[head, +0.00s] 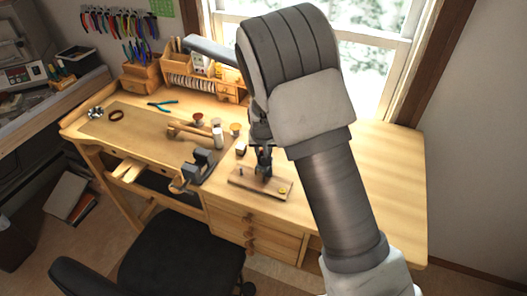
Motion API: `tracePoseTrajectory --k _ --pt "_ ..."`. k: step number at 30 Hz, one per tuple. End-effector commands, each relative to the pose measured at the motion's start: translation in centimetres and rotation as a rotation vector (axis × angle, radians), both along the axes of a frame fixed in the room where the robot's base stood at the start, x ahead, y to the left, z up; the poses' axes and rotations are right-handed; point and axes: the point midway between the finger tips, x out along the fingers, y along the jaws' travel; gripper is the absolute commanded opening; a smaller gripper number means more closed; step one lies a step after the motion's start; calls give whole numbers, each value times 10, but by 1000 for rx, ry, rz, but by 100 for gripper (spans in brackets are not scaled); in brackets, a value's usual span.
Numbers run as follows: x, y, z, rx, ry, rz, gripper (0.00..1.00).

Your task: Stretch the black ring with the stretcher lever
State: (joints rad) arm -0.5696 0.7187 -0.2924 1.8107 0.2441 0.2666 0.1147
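A small dark upright tool, which looks like the ring stretcher (264,162), stands on a wooden base (277,189) near the bench's front edge. My arm comes in from the lower right, and its wrist hides the space above and behind the stretcher. My gripper (259,128) shows only as a small dark part below the wrist, just above the stretcher in the picture. Its fingers are too hidden to tell whether they are open or shut, or touching the tool. The stretcher's lever cannot be made out clearly. I cannot pick out the black ring.
The wooden bench (375,160) is bare on the right. A grey vise-like tool (200,166) is left of the stretcher. A dark reddish ring-shaped item (117,115) lies at the left. Wooden organizers (141,78) stand behind; a black chair (180,255) is in front.

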Motion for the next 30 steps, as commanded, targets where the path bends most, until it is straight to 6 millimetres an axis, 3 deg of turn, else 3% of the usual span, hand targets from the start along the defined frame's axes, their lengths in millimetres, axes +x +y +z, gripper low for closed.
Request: tracePoseTrajectory --k 18,30 --pt "1 0 2 4 6 -2 0" --pt "11 -5 30 69 178 -5 0"
